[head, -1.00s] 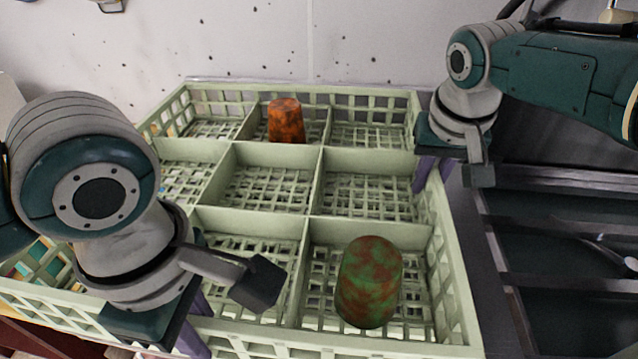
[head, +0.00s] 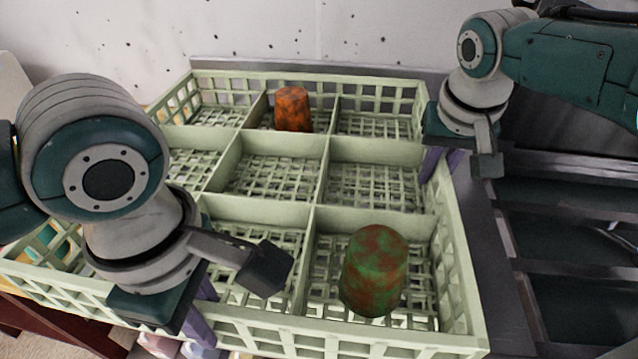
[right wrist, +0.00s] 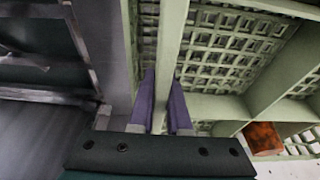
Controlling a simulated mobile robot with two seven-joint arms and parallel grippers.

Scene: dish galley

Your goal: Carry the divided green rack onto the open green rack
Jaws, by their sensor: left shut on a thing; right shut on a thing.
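The divided green rack (head: 268,213) is pale green with lattice walls and several square compartments, and fills the middle of the head view. An orange-brown cup (head: 292,109) stands in a back compartment, and a green and rust cup (head: 373,270) in the front right one. My left gripper (head: 202,305) is shut on the rack's front left wall. My right gripper (head: 440,166) is shut on its right wall; in the right wrist view its purple fingers (right wrist: 160,108) straddle the rack's wall (right wrist: 172,40). I cannot make out the open green rack separately.
A dark metal counter with recessed bays (head: 570,240) lies close along the right. A speckled white wall (head: 330,35) stands behind. Coloured items (head: 178,345) show below the rack's front edge, beside a dark red surface (head: 60,325).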

